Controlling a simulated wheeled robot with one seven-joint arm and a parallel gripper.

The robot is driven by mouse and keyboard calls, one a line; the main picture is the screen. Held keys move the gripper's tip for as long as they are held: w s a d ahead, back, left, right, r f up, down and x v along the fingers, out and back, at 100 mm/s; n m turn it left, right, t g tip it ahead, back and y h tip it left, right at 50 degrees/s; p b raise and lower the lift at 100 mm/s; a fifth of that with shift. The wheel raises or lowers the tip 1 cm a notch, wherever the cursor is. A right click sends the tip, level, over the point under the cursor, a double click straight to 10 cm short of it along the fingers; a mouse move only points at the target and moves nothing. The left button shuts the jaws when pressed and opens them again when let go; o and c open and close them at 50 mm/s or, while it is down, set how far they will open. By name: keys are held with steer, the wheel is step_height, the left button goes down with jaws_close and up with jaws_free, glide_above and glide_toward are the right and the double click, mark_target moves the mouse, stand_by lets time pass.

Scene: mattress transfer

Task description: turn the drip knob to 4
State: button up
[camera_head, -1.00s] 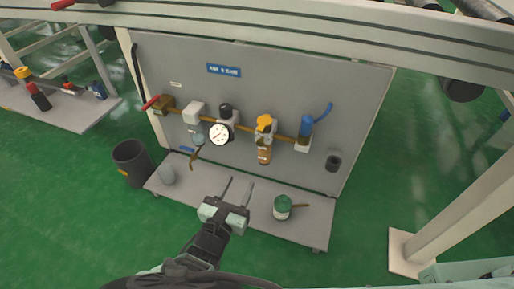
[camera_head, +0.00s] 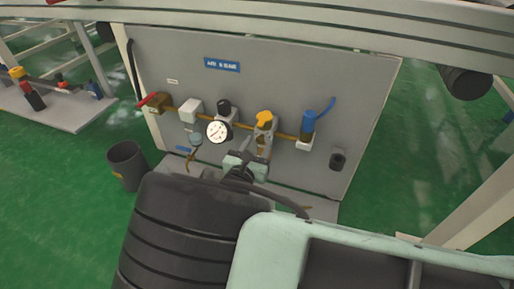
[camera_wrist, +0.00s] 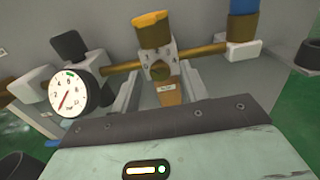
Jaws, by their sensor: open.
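The drip knob (camera_head: 264,118) is a yellow-orange cap on top of a small unit on the grey panel. In the wrist view the knob (camera_wrist: 152,30) sits above a pale block marked with digits, of which 3 and 4 show. A labelled amber bowl (camera_wrist: 168,92) hangs below that block. My gripper (camera_wrist: 160,72) is open, with one finger on each side of the unit, below the knob. In the head view my gripper (camera_head: 249,155) is in front of the unit and partly hides the bowl. Whether the fingers touch anything cannot be told.
A white round gauge (camera_head: 218,132) with a black knob above it is left of the unit. A blue part (camera_head: 308,123) is on its right, on the same brass pipe. A dark bin (camera_head: 127,164) stands on the green floor. A beam (camera_head: 300,32) crosses above.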

steer(key=shift+c, duration=0.3)
jaws_close()
